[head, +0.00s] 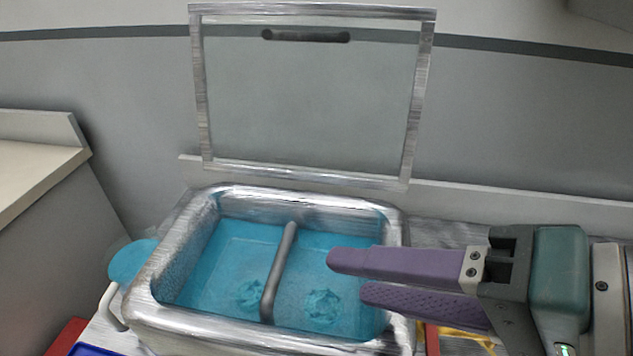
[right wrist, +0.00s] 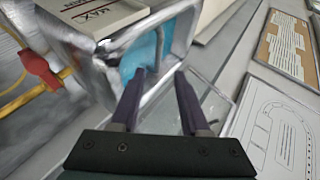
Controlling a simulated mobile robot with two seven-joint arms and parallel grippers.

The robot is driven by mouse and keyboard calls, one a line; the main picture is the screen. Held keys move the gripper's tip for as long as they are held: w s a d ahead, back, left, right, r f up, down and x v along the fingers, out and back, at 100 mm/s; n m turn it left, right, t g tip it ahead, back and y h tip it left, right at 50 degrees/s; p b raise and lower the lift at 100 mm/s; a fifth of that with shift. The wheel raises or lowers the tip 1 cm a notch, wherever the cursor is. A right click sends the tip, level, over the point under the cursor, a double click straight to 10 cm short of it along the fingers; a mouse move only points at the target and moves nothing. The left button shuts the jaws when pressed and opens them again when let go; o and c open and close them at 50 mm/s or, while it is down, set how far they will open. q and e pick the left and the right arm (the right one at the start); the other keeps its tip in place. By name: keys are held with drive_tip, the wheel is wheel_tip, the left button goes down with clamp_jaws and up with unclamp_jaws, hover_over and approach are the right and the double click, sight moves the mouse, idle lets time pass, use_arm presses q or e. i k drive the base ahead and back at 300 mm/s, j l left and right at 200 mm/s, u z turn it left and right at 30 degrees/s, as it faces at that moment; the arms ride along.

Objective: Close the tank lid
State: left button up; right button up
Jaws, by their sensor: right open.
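The tank (head: 160,320) is a silver metal box with blue inside and a dark grey bar across its middle; it also shows in the right wrist view (right wrist: 105,68). Its lid (head: 310,105) is a clear panel in a silver frame with a dark handle (head: 305,36) near the top edge. The lid stands raised, nearly upright, at the tank's back edge. My right gripper (head: 345,277) is open and empty, its purple fingers over the right part of the tank, below the lid. In the right wrist view its fingers (right wrist: 160,85) point toward the tank. My left gripper is not in view.
A beige counter (head: 40,170) stands at the left. A blue round thing (head: 133,262) sits beside the tank's left side. Red and yellow items lie around the tank's front. A grey wall is behind the lid. In the right wrist view, framed boards (right wrist: 285,50) are at the right.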

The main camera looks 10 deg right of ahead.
sight(427, 16)
drive_tip(key=l+u, duration=0.45)
drive_tip(key=k+l+u, duration=0.2)
drive_tip(key=l+u, duration=0.2)
drive_tip(key=l, duration=0.15)
drive_tip(key=i+l+u, duration=0.15)
drive_tip(key=u, duration=0.15)
